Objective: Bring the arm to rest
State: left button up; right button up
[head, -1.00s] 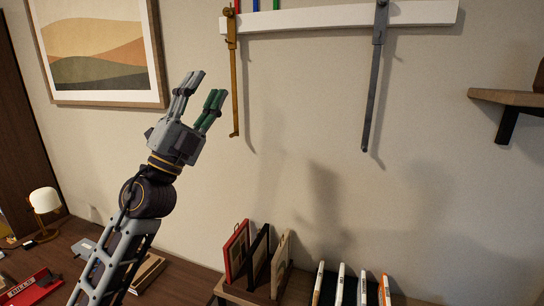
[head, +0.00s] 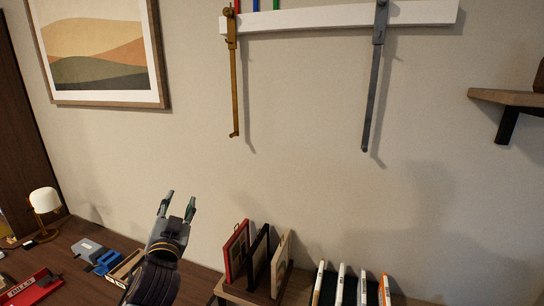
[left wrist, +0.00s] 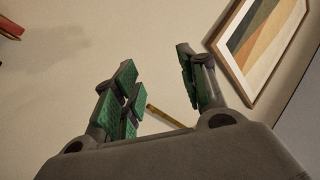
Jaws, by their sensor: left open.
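My left gripper (head: 178,206) is low in the head view, over the desk and left of the rack of frames. Its fingers point up and are apart, with nothing between them. In the left wrist view the open fingers (left wrist: 160,92) with green pads stand empty before the wall. My right gripper is in neither view.
A rack with several upright frames (head: 236,252) stands right of my left gripper, with several white-spined items (head: 340,286) beyond. A lamp (head: 45,201), red tray (head: 36,288) and blue object (head: 108,262) are on the left. Calipers (head: 374,85) hang above. A shelf (head: 508,98) juts out at right.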

pick_arm(q)
jog(key=s+a+f+n+g, duration=0.1)
jog(key=s+f+g, duration=0.15)
jog(key=f, duration=0.45)
jog(key=s+f+g, duration=0.2)
jog(key=f+g, duration=0.1)
jog(key=f, duration=0.4)
jog(key=s+d+f+g+h, duration=0.35)
jog(key=s+f+g, duration=0.65)
jog(key=s+f, duration=1.2)
jog(key=s+f+g+b, duration=0.1)
jog(key=s+f, duration=0.1)
jog(key=f, duration=1.6)
jog(key=s+f+g+b, duration=0.1)
jog(key=s+f, duration=0.2)
jog(key=f, duration=1.5)
jog(key=s+a+f, duration=0.2)
jog(key=s+f, duration=0.7)
jog(key=s, duration=0.1)
jog(key=s+a+f+b, duration=0.1)
jog(key=s+f, duration=0.9)
jog(key=shift+s+a+g, duration=0.35)
jog(key=shift+s+g, duration=0.05)
jog(key=shift+g, duration=0.05)
